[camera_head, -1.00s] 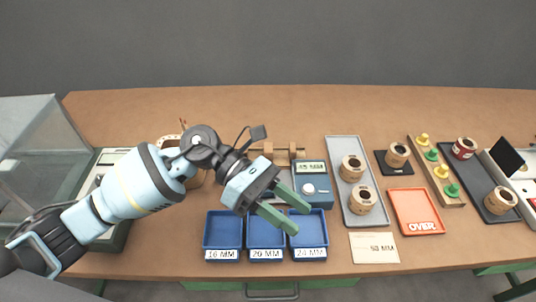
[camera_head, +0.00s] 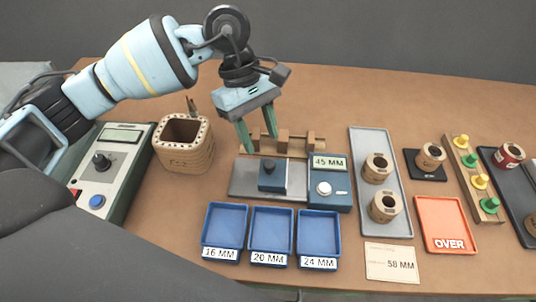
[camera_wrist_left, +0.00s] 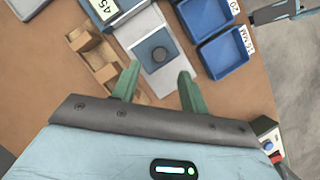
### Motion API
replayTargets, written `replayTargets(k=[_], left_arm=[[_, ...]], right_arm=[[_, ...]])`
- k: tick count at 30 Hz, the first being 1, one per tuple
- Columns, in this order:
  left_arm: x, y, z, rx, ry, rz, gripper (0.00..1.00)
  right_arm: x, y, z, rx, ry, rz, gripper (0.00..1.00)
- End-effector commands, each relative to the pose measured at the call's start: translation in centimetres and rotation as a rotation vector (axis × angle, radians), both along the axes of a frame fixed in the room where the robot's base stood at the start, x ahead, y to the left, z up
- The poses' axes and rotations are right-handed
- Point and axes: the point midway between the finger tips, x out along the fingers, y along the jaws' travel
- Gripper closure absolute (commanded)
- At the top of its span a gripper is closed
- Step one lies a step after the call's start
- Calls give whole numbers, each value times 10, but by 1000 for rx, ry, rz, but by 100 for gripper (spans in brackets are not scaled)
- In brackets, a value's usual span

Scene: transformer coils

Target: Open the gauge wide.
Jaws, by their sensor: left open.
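My right gripper does not show in the head view.
Wooden posts (camera_head: 283,142) stand right behind the gauge. Blue trays (camera_head: 271,236) marked 16, 20 and 24 MM lie in front. A wooden coil former (camera_head: 184,155) and a control box (camera_head: 108,172) are at left. A grey tray (camera_head: 385,227) with two spools is at right.

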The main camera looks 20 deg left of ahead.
Motion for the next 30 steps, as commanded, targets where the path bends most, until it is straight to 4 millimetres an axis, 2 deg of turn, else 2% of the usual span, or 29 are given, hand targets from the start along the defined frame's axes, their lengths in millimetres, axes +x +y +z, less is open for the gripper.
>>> replayTargets(k=[6, 12, 23, 25, 30], left_arm=[[-7, -12, -31, -2, 3, -1, 56], [-11, -19, -51, -3, 1, 0, 56], [-12, -22, -58, -3, 1, 0, 56], [-12, -22, -58, -3, 1, 0, 61], [-12, -21, -57, -3, 1, 0, 83]], right_arm=[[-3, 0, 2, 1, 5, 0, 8], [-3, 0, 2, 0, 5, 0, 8], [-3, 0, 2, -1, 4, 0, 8], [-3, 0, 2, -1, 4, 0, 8], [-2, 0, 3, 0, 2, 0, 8]])
